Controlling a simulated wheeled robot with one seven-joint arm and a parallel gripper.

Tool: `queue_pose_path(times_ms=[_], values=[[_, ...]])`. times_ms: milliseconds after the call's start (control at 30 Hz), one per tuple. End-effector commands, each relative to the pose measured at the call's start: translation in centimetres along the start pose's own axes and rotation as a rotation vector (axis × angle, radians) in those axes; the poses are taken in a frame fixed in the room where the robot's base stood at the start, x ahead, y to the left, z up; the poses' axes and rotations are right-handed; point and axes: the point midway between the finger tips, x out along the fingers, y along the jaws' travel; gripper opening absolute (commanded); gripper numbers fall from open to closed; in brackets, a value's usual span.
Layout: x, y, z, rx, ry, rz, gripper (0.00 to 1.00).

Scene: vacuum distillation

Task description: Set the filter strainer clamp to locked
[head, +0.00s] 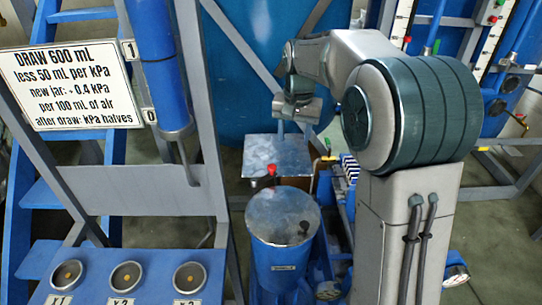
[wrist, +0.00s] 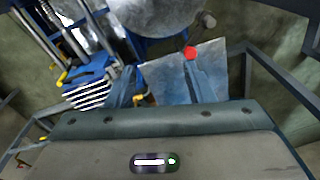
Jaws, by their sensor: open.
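A small red knob (head: 271,169) stands at the near edge of a square metal lid (head: 262,150), beside a blue drum (head: 275,268) with a round metal top. In the wrist view the red knob (wrist: 189,52) shows at the edge of the square plate (wrist: 163,80). It may be part of the filter strainer clamp; no readable label confirms this. My gripper (head: 282,132) is above the square lid, apart from the knob. The clamp's setting cannot be told.
A grey frame with a sign (head: 70,85) and a blue cylinder (head: 158,65) stands at left, above a panel with round buttons (head: 126,276). A large blue tank (head: 245,60) is behind. A striped block (wrist: 88,94) and yellow handles lie close left of my fingers in the wrist view.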

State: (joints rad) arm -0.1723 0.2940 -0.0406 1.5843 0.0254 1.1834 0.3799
Motion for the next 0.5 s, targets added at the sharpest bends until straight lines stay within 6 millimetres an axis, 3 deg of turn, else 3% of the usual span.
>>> queue_pose_path(times_ms=[33, 200, 500], values=[[0.4, -1.2, -1.4, 0.012, -0.013, 0.006, 0.48], [2.4, -4.5, -4.8, 0.059, -0.044, 0.026, 0.48], [4.7, -7.2, -7.0, 0.1, -0.068, 0.045, 0.48]])
